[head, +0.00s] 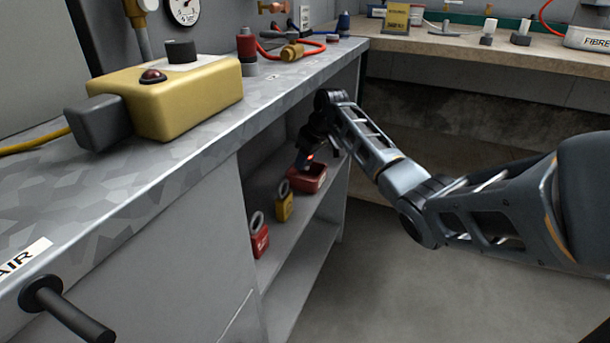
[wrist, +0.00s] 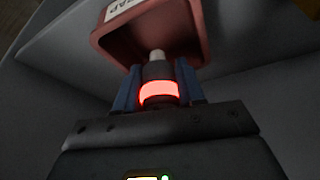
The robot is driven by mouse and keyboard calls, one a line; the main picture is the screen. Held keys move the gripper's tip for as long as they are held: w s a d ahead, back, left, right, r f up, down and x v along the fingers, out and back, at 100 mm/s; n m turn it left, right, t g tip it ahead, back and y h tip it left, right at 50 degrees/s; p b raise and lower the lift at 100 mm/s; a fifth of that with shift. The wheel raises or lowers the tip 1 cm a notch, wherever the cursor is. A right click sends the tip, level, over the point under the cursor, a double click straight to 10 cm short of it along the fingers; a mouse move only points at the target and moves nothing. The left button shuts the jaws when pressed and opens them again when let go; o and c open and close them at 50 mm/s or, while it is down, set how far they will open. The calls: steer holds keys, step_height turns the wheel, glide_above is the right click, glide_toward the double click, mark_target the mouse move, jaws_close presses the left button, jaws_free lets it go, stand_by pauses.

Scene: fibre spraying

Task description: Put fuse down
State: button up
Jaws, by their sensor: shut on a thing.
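The fuse (wrist: 160,93) is a dark cylinder with a glowing red band and a pale tip. My gripper (wrist: 158,90) is shut on it, with a blue finger on either side. In the wrist view the fuse's tip overlaps the opening of a red bin (wrist: 200,28) with a partly visible label ending in "AP". In the head view my gripper (head: 307,157) reaches into the shelf under the bench, just above the red bin (head: 311,182). I cannot tell whether the fuse is inside the bin's rim or touches it.
A yellow padlock-like item (head: 284,205) and a red one (head: 260,241) stand on the shelf nearer me. The bench top (head: 200,150) overhangs the shelf and carries a yellow button box (head: 180,100). The floor (head: 400,290) beside the shelf is clear.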

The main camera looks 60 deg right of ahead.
mark_target(311, 158)
step_height(311, 158, down, 4)
steer(key=shift+w+f+b, duration=0.1)
steer(key=shift+b, duration=0.9)
steer(key=o, duration=0.9)
steer(key=shift+c, duration=0.2)
steer(key=shift+p+v, duration=1.65)
steer(key=shift+v, duration=2.2)
